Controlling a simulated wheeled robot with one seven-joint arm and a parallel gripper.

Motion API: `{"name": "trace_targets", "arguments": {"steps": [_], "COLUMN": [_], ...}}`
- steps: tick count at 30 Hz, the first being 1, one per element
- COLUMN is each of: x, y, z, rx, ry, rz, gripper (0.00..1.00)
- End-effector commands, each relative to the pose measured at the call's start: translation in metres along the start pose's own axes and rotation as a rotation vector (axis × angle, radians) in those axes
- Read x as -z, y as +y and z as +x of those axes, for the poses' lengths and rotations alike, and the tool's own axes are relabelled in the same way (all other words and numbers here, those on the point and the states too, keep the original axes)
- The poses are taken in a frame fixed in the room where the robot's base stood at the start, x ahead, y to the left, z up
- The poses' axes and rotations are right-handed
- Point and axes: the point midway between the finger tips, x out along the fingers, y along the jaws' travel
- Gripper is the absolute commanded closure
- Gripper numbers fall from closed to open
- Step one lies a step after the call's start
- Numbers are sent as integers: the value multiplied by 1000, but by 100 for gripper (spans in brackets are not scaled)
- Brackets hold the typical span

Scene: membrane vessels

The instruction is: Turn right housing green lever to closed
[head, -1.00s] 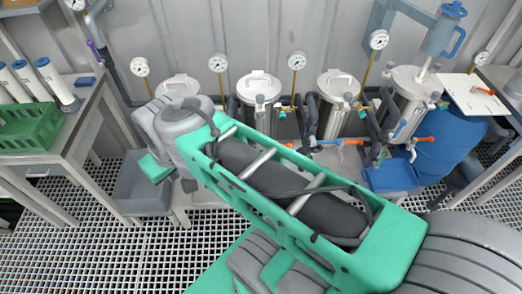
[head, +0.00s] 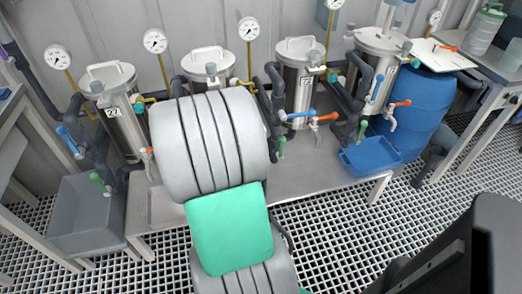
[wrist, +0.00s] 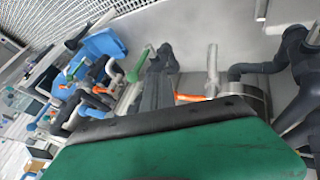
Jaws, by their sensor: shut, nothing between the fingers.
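The right housing (head: 375,75) is a steel vessel with a lid at the back right in the head view. Its small green lever (head: 362,130) points downward on the pipework at its lower left, above a blue tray. In the wrist view a small green lever (wrist: 75,68) near the blue tray appears to be this one; another green lever (wrist: 138,65) is nearer. My gripper (wrist: 165,121) shows only as a green body with a dark edge across the bottom of the wrist view. It is shut and empty, apart from the levers. In the head view my arm hides it.
A blue tray (head: 372,157) sits on the low bench (head: 315,182) before a blue drum (head: 420,105). Orange levers (head: 400,103) and blue levers (head: 378,88) crowd the green one. Other housings (head: 300,85) stand to the left. Grating floor (head: 330,240) is open in front.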

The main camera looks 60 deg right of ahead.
Motion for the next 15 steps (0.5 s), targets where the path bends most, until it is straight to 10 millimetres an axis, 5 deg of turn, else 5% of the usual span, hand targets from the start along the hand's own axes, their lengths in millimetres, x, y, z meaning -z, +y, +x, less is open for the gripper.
{"name": "trace_targets", "arguments": {"steps": [11,15], "x": [-3,-2], "y": [0,22], "z": [84,94], "rx": [0,0], "ry": [-5,-3], "rz": [1,5], "gripper": [100,100]}}
